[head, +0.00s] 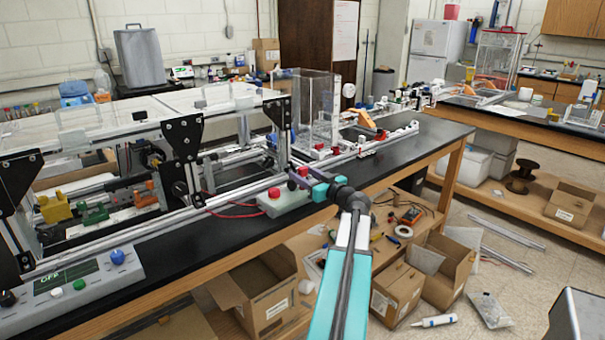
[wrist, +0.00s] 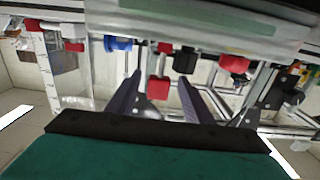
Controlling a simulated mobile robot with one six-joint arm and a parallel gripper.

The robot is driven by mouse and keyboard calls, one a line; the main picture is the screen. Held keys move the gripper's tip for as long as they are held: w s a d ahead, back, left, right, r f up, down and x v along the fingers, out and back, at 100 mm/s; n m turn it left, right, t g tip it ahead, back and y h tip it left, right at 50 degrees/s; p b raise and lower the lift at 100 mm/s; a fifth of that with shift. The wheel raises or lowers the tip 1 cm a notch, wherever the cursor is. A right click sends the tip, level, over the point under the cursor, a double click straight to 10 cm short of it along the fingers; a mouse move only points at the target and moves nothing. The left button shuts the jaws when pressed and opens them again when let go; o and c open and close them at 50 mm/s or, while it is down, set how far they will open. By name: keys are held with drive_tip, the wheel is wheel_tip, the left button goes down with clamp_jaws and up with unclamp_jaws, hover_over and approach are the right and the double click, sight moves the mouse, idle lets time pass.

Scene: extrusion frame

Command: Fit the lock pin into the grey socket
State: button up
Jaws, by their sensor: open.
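My gripper (head: 297,179) is in the middle of the head view, at the front rail of the extrusion frame. In the wrist view my gripper's two dark fingers (wrist: 160,95) stand apart. A red knob-like piece (wrist: 158,88) shows between them in that view; I cannot tell whether they touch it. A small red part (head: 303,171) shows beside the fingers in the head view. I cannot tell whether either red part is the lock pin. I cannot make out the grey socket for certain among the grey rails and brackets.
A pale box with a red button (head: 274,193) is just left of my gripper. A clear upright box (head: 315,105) stands behind it. The aluminium frame with black brackets (head: 183,138) fills the left. The black bench top (head: 440,135) has bare room at right.

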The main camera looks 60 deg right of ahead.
drive_tip(key=shift+p+x, duration=0.8)
drive_tip(key=shift+x, duration=1.5)
drive_tip(key=c, duration=1.1)
drive_tip(key=shift+r, duration=0.1)
drive_tip(key=shift+c, duration=0.2)
drive_tip(key=shift+r+b, duration=0.6)
drive_tip(key=shift+r, duration=1)
drive_tip(key=s+a+r+b, duration=0.1)
drive_tip(key=s+a+b, duration=0.2)
drive_tip(key=s+a, duration=0.6)
drive_tip(key=s, duration=0.4)
drive_tip(key=shift+a+r, duration=0.3)
drive_tip(key=shift+r, duration=0.05)
drive_tip(key=shift+w+a, duration=0.1)
drive_tip(key=shift+w, duration=0.1)
